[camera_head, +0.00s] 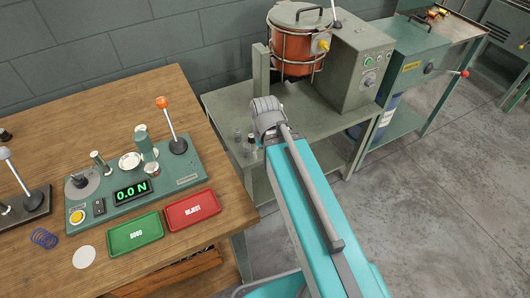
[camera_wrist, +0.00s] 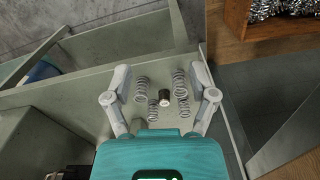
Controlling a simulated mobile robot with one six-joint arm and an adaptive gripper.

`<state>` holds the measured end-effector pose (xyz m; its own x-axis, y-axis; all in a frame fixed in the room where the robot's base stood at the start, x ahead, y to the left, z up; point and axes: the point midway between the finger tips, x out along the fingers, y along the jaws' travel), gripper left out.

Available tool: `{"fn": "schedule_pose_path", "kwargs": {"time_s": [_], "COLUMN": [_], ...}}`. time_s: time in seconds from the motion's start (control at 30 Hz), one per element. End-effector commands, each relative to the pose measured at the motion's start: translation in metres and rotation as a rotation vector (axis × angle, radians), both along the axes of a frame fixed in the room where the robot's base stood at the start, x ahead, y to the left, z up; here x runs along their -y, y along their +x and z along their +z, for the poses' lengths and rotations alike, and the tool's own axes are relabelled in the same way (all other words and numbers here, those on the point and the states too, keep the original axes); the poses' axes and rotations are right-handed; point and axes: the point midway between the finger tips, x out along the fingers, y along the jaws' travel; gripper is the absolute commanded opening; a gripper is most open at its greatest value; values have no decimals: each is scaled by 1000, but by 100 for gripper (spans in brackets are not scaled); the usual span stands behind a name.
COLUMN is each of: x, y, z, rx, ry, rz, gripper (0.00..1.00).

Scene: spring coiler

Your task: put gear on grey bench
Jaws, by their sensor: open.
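The grey bench (camera_head: 222,103) stands right of the wooden table; its top also shows in the wrist view (camera_wrist: 85,92). My gripper (camera_wrist: 160,72) is open above this bench, with nothing between its fingers that I can see held. In the head view my gripper (camera_head: 266,108) hides part of the bench top. Below it, in the wrist view, a small dark cylinder with a light top (camera_wrist: 164,97) stands among several coil springs (camera_wrist: 141,88). I cannot tell whether the cylinder is the gear. No other gear can be made out.
A copper-coloured pot (camera_head: 296,54) in a frame and a grey control box (camera_head: 352,65) stand at the bench's back. The wooden table (camera_head: 120,100) carries a force tester (camera_head: 125,200), a green tray (camera_head: 135,234), a red tray (camera_head: 192,209) and a blue spring (camera_head: 44,238).

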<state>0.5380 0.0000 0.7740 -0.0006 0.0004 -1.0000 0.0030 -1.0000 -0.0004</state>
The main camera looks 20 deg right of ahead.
Motion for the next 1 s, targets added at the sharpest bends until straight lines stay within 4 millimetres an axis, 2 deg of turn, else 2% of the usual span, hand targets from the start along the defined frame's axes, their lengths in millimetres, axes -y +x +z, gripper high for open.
{"fn": "schedule_pose_path", "kwargs": {"time_s": [0.07, 0.1, 0.27, 0.47, 1.0], "x": [0, 0, 0, 0, -1], "y": [0, 0, 3, 18, 94], "z": [0, 0, 0, 1, 5], "rx": [0, 0, 0, 0, 0], "ry": [0, 0, 0, 0, 0], "rz": [-1, -1, -21, -128, -745], "gripper": [74, 80, 80, 80, 80]}}
